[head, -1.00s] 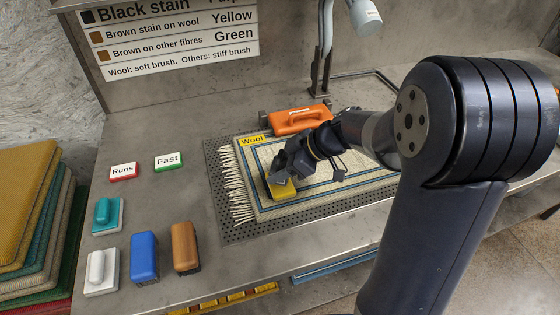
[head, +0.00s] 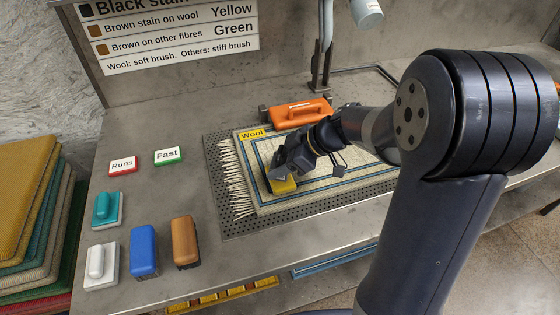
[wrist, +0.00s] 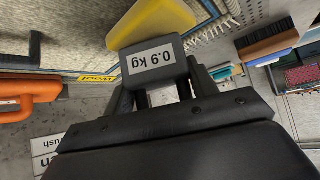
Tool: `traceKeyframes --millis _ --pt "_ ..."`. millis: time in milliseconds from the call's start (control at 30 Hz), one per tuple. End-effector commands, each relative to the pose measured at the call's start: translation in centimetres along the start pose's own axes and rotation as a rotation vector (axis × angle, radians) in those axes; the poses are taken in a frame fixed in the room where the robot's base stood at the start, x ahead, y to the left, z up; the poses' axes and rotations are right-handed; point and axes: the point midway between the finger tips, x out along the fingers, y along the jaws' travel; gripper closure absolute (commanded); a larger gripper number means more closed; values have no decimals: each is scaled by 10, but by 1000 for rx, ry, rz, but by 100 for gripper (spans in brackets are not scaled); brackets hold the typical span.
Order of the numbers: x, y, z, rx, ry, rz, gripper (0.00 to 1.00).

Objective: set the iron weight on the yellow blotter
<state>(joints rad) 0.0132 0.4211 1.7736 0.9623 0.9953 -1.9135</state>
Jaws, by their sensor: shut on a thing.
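My gripper (head: 281,168) is shut on the iron weight, a dark block whose white label reads 0.9 kg in the wrist view (wrist: 152,58). The yellow blotter (head: 284,187) lies on the left part of the cream rug with blue border lines (head: 325,181). The blotter also shows just beyond the weight in the wrist view (wrist: 178,18). The weight is over or against the blotter; I cannot tell whether it touches. My gripper hides part of the blotter and most of the weight in the head view.
An orange handled tool (head: 298,113) lies behind the rug. Blue (head: 144,251) and brown (head: 185,242) brushes, plus teal (head: 106,210) and white (head: 100,266) handled blocks, stand at the left. The rug lies on a perforated plate (head: 232,229). Bench left of it is partly clear.

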Motion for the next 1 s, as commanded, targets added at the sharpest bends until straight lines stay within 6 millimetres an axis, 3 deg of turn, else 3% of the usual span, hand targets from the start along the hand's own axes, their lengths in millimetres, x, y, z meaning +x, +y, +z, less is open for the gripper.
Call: traceKeyframes --millis 967,1000 --pt "7 1 6 -2 2 2 100" --pt "6 1 6 -2 2 2 44"
